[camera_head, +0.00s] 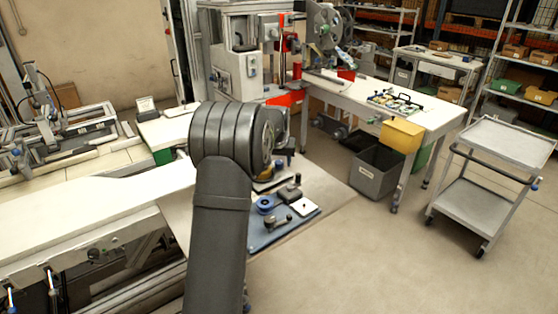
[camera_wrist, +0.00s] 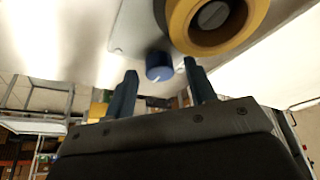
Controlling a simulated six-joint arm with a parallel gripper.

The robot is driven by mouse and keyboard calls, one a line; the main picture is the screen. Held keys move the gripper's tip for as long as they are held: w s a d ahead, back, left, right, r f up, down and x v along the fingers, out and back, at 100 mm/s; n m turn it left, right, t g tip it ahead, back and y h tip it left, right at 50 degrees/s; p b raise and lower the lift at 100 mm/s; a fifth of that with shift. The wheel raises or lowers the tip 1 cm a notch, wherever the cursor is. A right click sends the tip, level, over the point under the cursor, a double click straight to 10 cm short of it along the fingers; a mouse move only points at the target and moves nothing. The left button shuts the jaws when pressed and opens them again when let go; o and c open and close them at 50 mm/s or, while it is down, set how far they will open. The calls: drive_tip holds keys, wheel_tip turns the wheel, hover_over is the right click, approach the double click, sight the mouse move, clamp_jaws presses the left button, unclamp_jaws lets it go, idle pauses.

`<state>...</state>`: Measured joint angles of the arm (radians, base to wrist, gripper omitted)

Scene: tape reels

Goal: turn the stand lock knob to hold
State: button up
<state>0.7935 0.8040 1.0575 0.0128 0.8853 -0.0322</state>
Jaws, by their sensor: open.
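In the wrist view a blue knob (camera_wrist: 159,67) with a small white pointer mark sits on a pale plate (camera_wrist: 132,28). I take it to be the stand lock knob; no hold lettering is legible. My gripper (camera_wrist: 160,70) is open, with its two dark blue fingers apart and the knob showing between their tips. I cannot tell whether either finger touches the knob. A yellow ring-shaped reel (camera_wrist: 183,22) with a dark centre is close beside the knob. In the head view my arm hides the gripper and the knob.
In the head view a blue board (camera_head: 262,238) with a blue reel (camera_head: 267,204) and small dark parts lies right of my arm. A workbench (camera_head: 440,112) with a yellow bin (camera_head: 401,135) stands behind, and a grey trolley (camera_head: 505,140) at right.

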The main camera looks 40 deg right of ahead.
drive_tip(key=c, duration=1)
drive_tip(key=m+g, duration=0.1)
drive_tip(key=m, duration=0.3)
drive_tip(key=shift+w+a+m+g+h, duration=0.15)
drive_tip(key=shift+m+g+h, duration=0.25)
drive_tip(key=m, duration=0.2)
drive_tip(key=m+g, duration=0.1)
drive_tip(key=m, duration=0.1)
drive_tip(key=shift+w+m+g+h, duration=0.15)
drive_tip(key=shift+m+g+h, duration=0.15)
drive_tip(key=m+g, duration=0.1)
drive_tip(key=m, duration=0.3)
drive_tip(key=shift+w+m+g, duration=0.1)
drive_tip(key=shift+m+g, duration=0.2)
drive_tip(key=shift+g, duration=0.1)
drive_tip(key=shift+m+g+y, duration=0.6)
drive_tip(key=shift+m+y, duration=0.1)
drive_tip(key=shift+m, duration=1.3)
